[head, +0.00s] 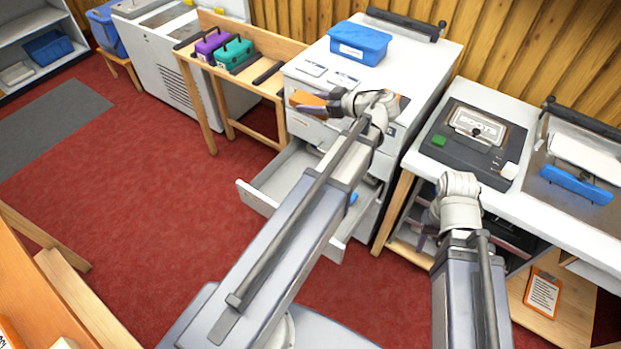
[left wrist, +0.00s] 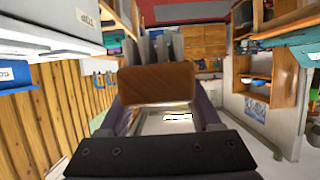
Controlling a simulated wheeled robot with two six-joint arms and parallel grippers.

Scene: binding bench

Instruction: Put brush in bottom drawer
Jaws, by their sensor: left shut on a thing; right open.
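The brush shows in the left wrist view as a brown wooden block (left wrist: 158,85) with grey bristles behind it. My left gripper (head: 312,105) is shut on the brush, whose orange-brown part (head: 306,98) shows in the head view. They are at the front of the white cabinet, above the open drawer. The bottom drawer (head: 262,203) is pulled out low on the cabinet; my left arm hides much of its inside. My right gripper (head: 424,236) is open beside the right bench, partly hidden by its own wrist.
The white cabinet (head: 425,62) carries a blue bin (head: 359,44). A wooden table (head: 205,105) with purple and teal cases stands to its left. The bench with a black press (head: 460,145) is on the right. Red carpet (head: 140,190) at the left is clear.

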